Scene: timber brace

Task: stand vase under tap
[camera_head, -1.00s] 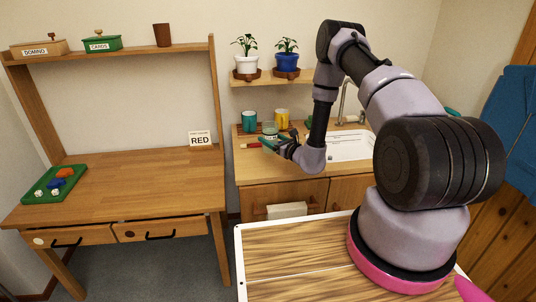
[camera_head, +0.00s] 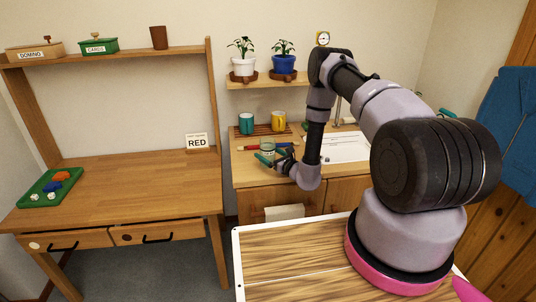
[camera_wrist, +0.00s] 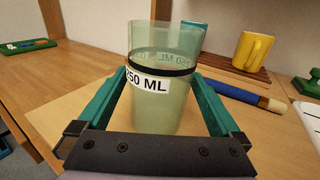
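The vase is a clear, greenish glass (camera_head: 267,147) with a black line and a "250 ML" label, and it stands upright in the wrist view (camera_wrist: 160,112). My gripper (camera_head: 268,159) has its teal fingers on either side of the vase, and the wrist view shows them (camera_wrist: 160,80) closed against its sides. The vase is near the front left of the counter; I cannot tell whether its base touches the wood. The tap (camera_head: 338,110) rises behind the white sink (camera_head: 345,148) to the right, partly hidden by my arm.
A teal mug (camera_head: 246,124) and a yellow mug (camera_head: 278,121) stand on a slatted rack behind the vase. A red and blue rod (camera_wrist: 240,96) lies beside the vase. Potted plants stand on the shelf (camera_head: 262,84) above. A desk (camera_head: 120,185) is at left.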

